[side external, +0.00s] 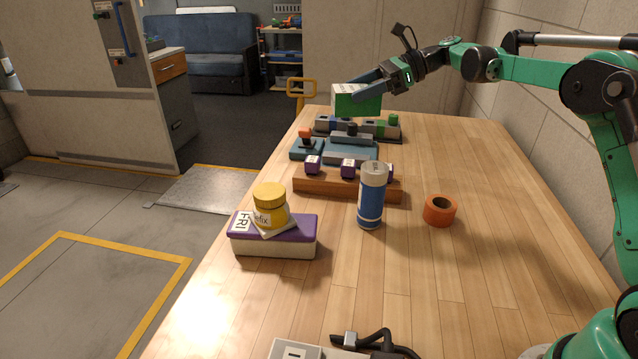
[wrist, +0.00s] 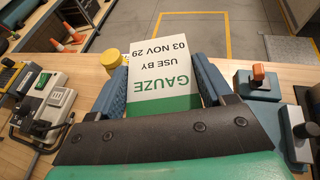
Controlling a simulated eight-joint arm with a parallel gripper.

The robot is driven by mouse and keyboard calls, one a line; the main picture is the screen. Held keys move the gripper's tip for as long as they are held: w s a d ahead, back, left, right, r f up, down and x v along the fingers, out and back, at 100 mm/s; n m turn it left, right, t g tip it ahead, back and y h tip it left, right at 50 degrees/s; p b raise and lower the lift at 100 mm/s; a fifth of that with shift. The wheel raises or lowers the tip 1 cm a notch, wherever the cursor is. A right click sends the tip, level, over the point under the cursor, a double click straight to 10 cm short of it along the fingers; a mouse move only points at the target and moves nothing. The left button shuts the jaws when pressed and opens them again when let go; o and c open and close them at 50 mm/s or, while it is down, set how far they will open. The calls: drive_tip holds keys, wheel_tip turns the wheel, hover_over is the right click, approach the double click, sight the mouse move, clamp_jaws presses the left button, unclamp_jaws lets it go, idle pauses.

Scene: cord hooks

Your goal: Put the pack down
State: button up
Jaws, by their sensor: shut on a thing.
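The pack is a white and green gauze box (side external: 356,99), held above the far part of the table in the side external view. In the wrist view the pack (wrist: 162,80) shows the words GAUZE and USE BY 03 NOV 29, upside down. My gripper (side external: 368,92) is shut on the pack, with one blue finger on each side of it in the wrist view. The pack is clear of the wooden table (side external: 480,265).
Devices with orange (side external: 305,137) and green (side external: 393,119) knobs stand below and near the pack. Nearer are a wooden rail (side external: 345,190), a blue bottle (side external: 371,200), an orange ring (side external: 439,210) and a yellow jar (side external: 270,203) on a purple-lidded box (side external: 300,232). The table's right side is mostly clear.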

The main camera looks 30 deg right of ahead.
drive_tip(key=s+a+n+g, duration=0.3)
drive_tip(key=s+a+g, duration=0.15)
drive_tip(key=a, duration=0.65)
drive_tip(key=s+a+n+g, duration=0.3)
drive_tip(key=s+a+n, duration=0.15)
drive_tip(key=a, duration=0.65)
drive_tip(key=s+a+n+g, duration=0.3)
drive_tip(key=s+a+g, duration=0.15)
drive_tip(key=a, duration=0.65)
drive_tip(key=shift+y, duration=0.4)
drive_tip(key=f, duration=1)
drive_tip(key=a+f, duration=0.1)
drive_tip(key=f, duration=0.5)
drive_tip(key=shift+s, duration=0.35)
drive_tip(key=shift+f, duration=2)
drive_tip(key=shift+f, duration=0.1)
drive_tip(key=o, duration=1.2)
